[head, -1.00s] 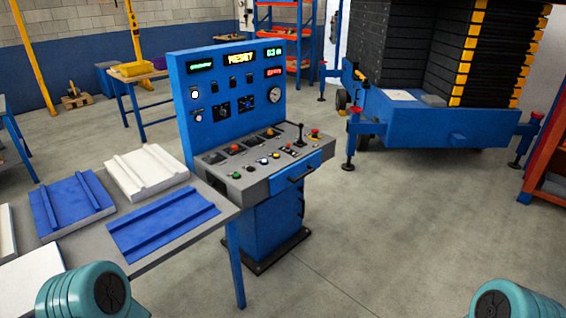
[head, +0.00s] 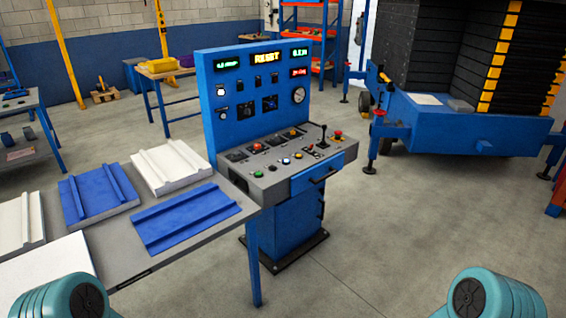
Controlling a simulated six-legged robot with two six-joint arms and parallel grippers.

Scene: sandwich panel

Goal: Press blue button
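The blue button (head: 285,161) is a small round button on the sloped grey panel of the blue control console (head: 283,225). Neither gripper is in view. Only teal rounded parts of my arms show at the bottom left and bottom right corners, well apart from the console.
A grey table (head: 190,245) with white and blue ribbed panels (head: 186,217) adjoins the console's left side. A red mushroom button (head: 338,135) and a black joystick (head: 323,136) are at the panel's right. A blue lift machine (head: 470,125) stands back right. Floor right of the console is clear.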

